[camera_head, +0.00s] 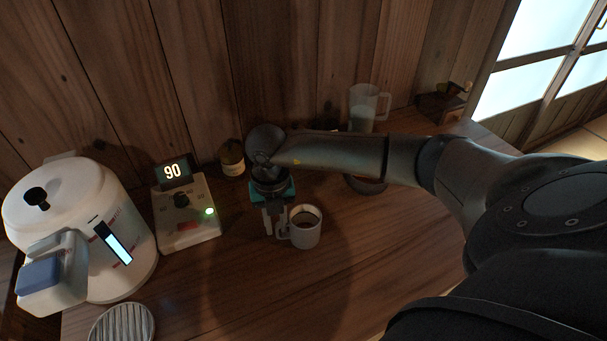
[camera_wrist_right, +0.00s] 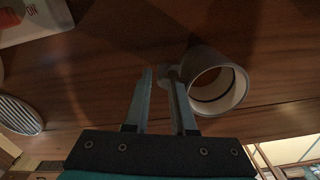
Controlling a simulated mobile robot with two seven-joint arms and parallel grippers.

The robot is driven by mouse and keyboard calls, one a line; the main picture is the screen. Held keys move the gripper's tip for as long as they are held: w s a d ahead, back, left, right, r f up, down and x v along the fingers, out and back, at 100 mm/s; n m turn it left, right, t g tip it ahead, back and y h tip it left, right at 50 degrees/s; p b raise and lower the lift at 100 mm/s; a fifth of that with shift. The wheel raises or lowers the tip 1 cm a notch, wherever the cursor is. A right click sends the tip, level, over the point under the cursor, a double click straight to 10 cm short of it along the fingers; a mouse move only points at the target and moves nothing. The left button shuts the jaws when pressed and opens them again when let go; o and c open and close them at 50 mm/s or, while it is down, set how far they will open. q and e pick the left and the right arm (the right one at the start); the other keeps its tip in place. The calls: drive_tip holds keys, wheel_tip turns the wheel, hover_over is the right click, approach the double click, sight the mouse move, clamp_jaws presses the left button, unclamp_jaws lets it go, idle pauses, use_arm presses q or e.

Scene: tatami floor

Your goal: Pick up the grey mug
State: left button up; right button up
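My left gripper is not in view.
A white kettle-like appliance (camera_head: 75,215) and a control box reading 90 (camera_head: 188,222) stand left. A small jar (camera_head: 232,164) and a clear pitcher (camera_head: 366,104) are near the wall. A dark bowl (camera_head: 368,186) is partly behind my arm. Table in front of the mug is clear.

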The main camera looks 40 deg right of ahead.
drive_tip(key=shift+f, duration=0.65)
clamp_jaws()
drive_tip(key=shift+r, duration=0.1)
idle(0.8)
